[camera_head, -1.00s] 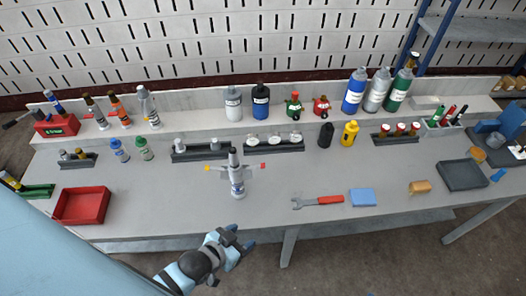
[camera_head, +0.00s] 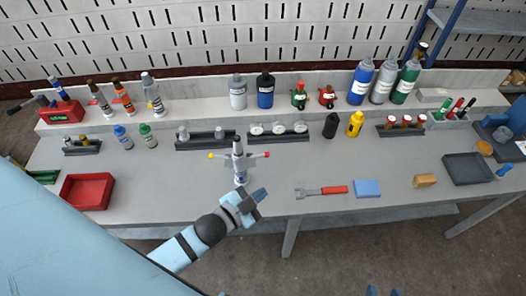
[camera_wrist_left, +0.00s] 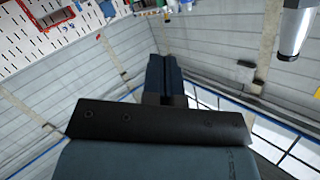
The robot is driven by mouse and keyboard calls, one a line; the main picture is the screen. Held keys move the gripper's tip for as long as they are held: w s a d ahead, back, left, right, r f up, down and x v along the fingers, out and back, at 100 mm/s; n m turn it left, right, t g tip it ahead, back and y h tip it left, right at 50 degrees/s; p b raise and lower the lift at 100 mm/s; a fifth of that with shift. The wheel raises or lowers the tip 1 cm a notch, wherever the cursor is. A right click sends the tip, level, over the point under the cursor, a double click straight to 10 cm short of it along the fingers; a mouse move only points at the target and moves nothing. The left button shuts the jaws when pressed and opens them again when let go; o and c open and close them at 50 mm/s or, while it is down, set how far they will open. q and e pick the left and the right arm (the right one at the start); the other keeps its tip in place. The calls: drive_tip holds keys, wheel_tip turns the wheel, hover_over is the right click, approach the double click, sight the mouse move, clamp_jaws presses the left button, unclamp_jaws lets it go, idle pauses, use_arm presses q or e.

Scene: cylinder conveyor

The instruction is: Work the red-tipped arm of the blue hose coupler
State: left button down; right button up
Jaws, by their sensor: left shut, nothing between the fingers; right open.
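The hose coupler (camera_head: 240,174) stands upright near the front edge of the bench, grey with a blue mark low on its body. Its red-tipped arm (camera_head: 266,154) points right and its yellow-tipped arm (camera_head: 212,155) points left. My left gripper (camera_head: 260,194) is shut and empty, just right of and in front of the coupler's base, apart from the red tip. In the left wrist view its closed fingers (camera_wrist_left: 164,78) show, with a grey cylindrical part, seemingly the coupler (camera_wrist_left: 294,32), at the top right. My right gripper (camera_head: 383,292) shows only its two separated fingertips at the bottom edge.
A wrench with a red handle (camera_head: 322,190) and a blue block (camera_head: 367,188) lie right of the coupler. A red tray (camera_head: 87,191) sits at the left. Racks of small parts (camera_head: 208,141) stand behind. The bench between coupler and wrench is clear.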

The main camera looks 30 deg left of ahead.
use_arm(q)
drive_tip(key=w+d+r+n+g+h+b, duration=0.25)
drive_tip(key=d+r+n+g+h, duration=0.4)
drive_tip(key=n, duration=0.95)
drive_tip(key=w+d+r+n+g+h+b, duration=0.1)
drive_tip(key=w+d+r+n+g+h, duration=0.2)
drive_tip(key=r+n+g+h, duration=0.85)
drive_tip(key=w+a+f+m+t+y+b, duration=0.1)
drive_tip(key=w+a+f+m+t+y, duration=0.1)
drive_tip(key=a+m+y, duration=0.4)
drive_tip(key=w+a+f+m+t+y+b, duration=0.1)
drive_tip(key=w+a+m+y, duration=0.4)
drive_tip(key=a+y, duration=0.7)
wheel_tip(320, 180, down, 2)
drive_tip(key=shift+w+a+f+m+t+y, duration=0.2)
drive_tip(key=shift+m+t+y, duration=0.65)
drive_tip(key=shift+y, duration=0.35)
